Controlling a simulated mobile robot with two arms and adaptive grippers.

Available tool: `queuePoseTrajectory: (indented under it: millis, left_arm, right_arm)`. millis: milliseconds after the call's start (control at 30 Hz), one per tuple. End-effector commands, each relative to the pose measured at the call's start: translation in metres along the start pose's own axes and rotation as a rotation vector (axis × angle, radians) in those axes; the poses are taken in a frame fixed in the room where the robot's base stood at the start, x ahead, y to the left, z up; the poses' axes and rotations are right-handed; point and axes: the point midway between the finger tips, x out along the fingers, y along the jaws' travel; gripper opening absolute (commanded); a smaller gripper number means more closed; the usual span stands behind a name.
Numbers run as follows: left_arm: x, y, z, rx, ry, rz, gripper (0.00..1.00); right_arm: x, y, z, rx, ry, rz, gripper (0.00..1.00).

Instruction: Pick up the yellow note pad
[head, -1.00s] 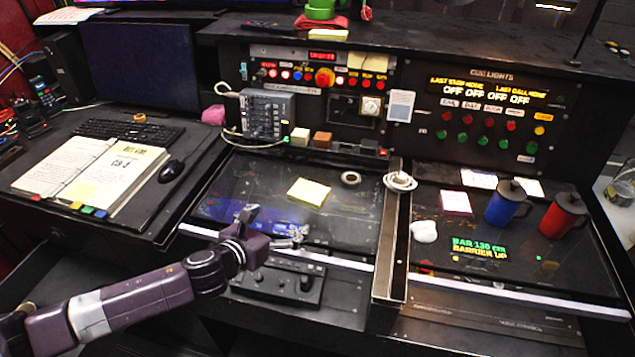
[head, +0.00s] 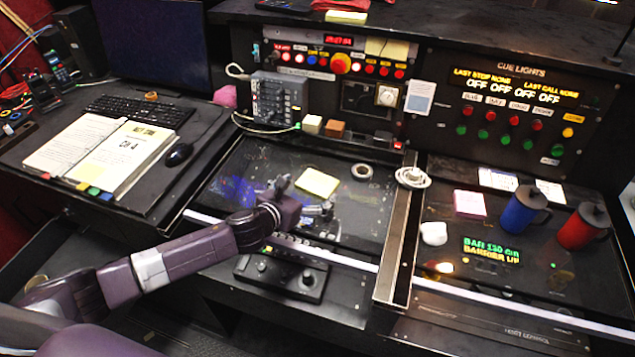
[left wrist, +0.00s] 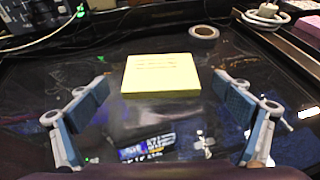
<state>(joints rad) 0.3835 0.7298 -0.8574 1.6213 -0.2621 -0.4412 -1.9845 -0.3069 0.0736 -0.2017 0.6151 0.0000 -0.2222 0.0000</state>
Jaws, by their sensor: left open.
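The yellow note pad (head: 317,183) lies flat on the dark glossy panel in the middle of the desk. In the left wrist view the note pad (left wrist: 160,74) is ahead of the fingers, centred between them and a little beyond their tips. My left gripper (head: 303,196) is just in front of the pad in the head view. In the left wrist view my left gripper (left wrist: 166,93) is open, with its two blue-padded fingers wide apart and nothing between them. My right gripper is not in view.
A roll of tape (head: 362,172) lies right of the pad. A raised metal divider (head: 396,240) with a coiled white cable (head: 413,178) on it separates the right panel, which holds a blue mug (head: 520,212) and a red mug (head: 582,228). A control box (head: 276,100) stands behind.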

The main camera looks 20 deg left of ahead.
Motion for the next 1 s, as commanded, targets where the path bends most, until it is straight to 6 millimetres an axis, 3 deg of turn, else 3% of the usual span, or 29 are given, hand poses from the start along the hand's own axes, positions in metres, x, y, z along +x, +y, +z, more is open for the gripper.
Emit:
queuePoseTrajectory:
  millis: [200,500,900,1000]
  left_arm:
    - [0.018,0.0,0.001,0.0,0.0,0.0,0.94]
    - [0.02,0.0,0.0,0.001,-0.001,-0.001,0.93]
    - [0.02,0.0,0.0,0.0,0.0,0.0,0.49]
    - [0.02,0.0,0.0,0.0,-0.001,-0.001,0.48]
  right_arm:
    - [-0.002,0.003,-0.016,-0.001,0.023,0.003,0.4]
    - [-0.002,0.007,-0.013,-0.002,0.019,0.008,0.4]
    - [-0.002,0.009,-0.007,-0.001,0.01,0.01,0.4]
    - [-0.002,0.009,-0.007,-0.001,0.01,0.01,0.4]
